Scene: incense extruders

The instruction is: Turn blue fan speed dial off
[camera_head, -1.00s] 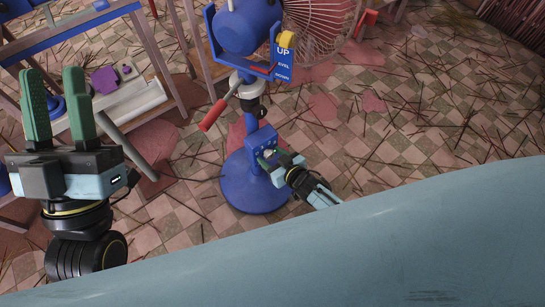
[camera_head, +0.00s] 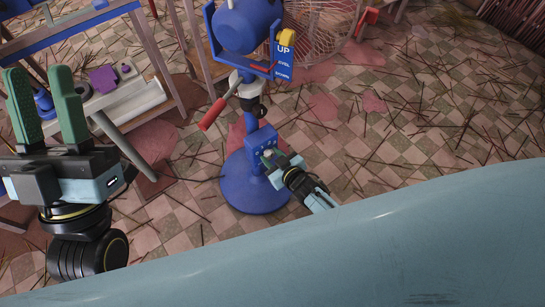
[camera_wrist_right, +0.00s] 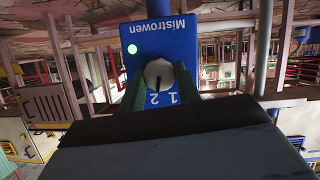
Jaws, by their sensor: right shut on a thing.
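The blue fan (camera_head: 253,195) stands on the tiled floor on a round base, with a blue control box on its post. In the right wrist view the box (camera_wrist_right: 180,50) shows the word "Mistrowen", the numbers 1 and 2, and a lit green light (camera_wrist_right: 132,48). The white round speed dial (camera_wrist_right: 159,75) with a dark pointer mark sits between the green fingers. My right gripper (camera_head: 268,158) is at the box and shut on the dial. My left gripper (camera_head: 45,107) is open and empty, fingers up, far left of the fan.
A blue-edged table (camera_head: 100,60) with a purple item (camera_head: 103,78) stands at the upper left. A red-handled lever (camera_head: 212,114) and a blue up/down panel (camera_head: 284,60) are on the fan's upper part. Thin sticks litter the floor at the right.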

